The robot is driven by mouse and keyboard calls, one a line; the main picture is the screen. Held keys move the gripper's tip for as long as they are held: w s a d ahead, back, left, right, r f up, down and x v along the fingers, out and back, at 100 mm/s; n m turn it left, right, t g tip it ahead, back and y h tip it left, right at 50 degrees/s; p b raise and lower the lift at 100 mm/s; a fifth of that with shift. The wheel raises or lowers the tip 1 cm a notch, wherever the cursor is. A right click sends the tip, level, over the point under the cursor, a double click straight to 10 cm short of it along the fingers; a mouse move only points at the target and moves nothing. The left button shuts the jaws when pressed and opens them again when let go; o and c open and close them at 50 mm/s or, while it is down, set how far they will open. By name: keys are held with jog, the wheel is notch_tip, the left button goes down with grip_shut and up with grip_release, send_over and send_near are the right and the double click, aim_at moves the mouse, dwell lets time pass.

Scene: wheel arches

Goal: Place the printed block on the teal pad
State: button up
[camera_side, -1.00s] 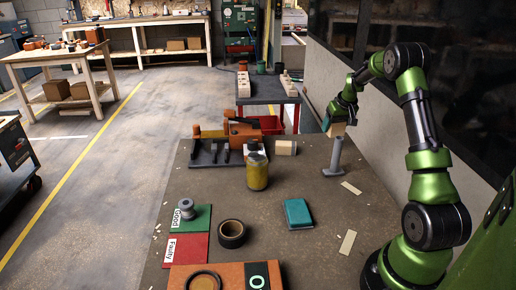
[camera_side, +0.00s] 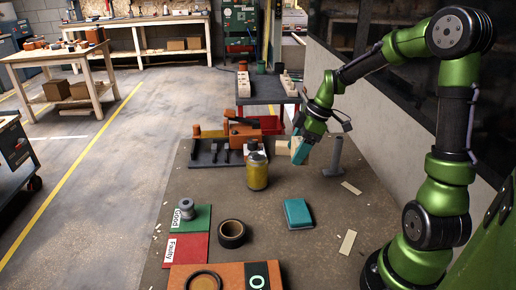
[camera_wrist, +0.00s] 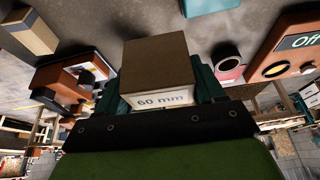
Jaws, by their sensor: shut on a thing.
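The printed block (camera_wrist: 158,72) is tan and marked "60 mm". It sits between my gripper's teal fingers in the wrist view. In the side view my gripper (camera_side: 300,149) is shut on it above the table, right of the yellow jar, and mostly hides it. The teal pad (camera_side: 298,213) lies on the table nearer the camera, below my gripper in the picture, with nothing on it. A teal-edged piece of it appears at the top of the wrist view (camera_wrist: 208,5).
A yellow jar (camera_side: 257,172) stands left of my gripper. An orange fixture (camera_side: 241,131) and a grey stand (camera_side: 335,157) are nearby. Another wooden block (camera_wrist: 28,31) shows in the wrist view. A tape roll (camera_side: 231,234) lies left of the pad. The table around the pad is mostly clear.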

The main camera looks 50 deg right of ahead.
aim_at(293, 215)
jog(key=s+a+f+n+g+y, duration=0.1)
jog(key=s+a+f+n+g, duration=0.15)
jog(key=s+a+n, duration=0.45)
jog(key=f, duration=0.2)
jog(key=f+n, duration=0.1)
jog(key=f, duration=0.2)
jog(key=f+n+g, duration=0.1)
jog(key=f, duration=0.1)
jog(key=shift+w+a+f, duration=0.15)
jog(key=shift+w+a, duration=0.25)
jog(key=o, duration=1)
jog(key=shift+f, duration=0.1)
jog(key=shift+o, duration=0.2)
